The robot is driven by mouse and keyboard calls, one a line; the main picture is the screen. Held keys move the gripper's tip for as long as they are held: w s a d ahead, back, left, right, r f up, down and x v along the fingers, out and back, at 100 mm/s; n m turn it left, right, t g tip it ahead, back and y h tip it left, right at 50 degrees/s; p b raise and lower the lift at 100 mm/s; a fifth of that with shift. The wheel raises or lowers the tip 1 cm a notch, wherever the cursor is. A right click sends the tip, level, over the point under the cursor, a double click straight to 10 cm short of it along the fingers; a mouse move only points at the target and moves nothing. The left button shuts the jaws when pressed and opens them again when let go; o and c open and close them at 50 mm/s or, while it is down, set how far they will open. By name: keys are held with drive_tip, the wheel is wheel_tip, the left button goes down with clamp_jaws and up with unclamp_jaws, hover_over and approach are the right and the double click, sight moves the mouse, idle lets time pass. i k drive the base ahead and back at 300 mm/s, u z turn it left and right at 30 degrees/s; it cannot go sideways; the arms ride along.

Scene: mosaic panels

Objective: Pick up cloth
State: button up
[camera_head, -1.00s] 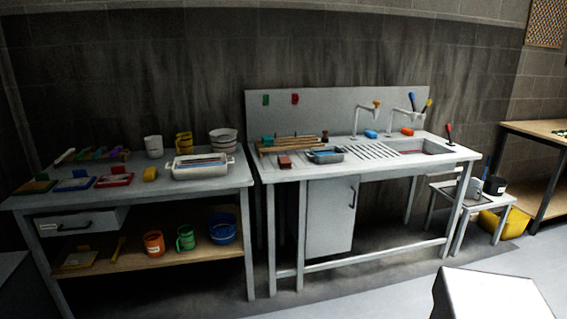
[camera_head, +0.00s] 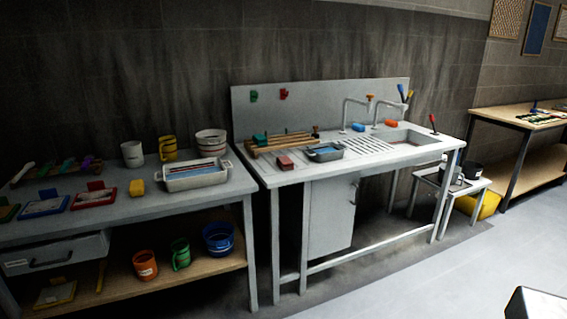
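I cannot single out a cloth with certainty. A small green piece (camera_head: 253,96) and a small red piece (camera_head: 284,94) hang on the sink's backboard; they are too small to tell whether they are fabric. A blue item (camera_head: 358,127) and an orange item (camera_head: 391,123) lie behind the sink basin, by the taps. A grey tray (camera_head: 325,153) with something blue in it stands on the sink counter. My gripper is not in view.
The sink unit (camera_head: 290,178) stands against the wall, beside a work table (camera_head: 120,208) with mugs and trays. A low stool (camera_head: 474,186) and a wooden bench (camera_head: 490,117) stand to the right. A pale block (camera_head: 538,304) is at bottom right. Floor in front is clear.

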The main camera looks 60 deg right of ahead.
sight(285, 163)
drive_tip(key=z, duration=0.45)
drive_tip(key=i, duration=0.8)
drive_tip(key=z, duration=0.6)
drive_tip(key=i, duration=0.75)
drive_tip(key=z, duration=0.15)
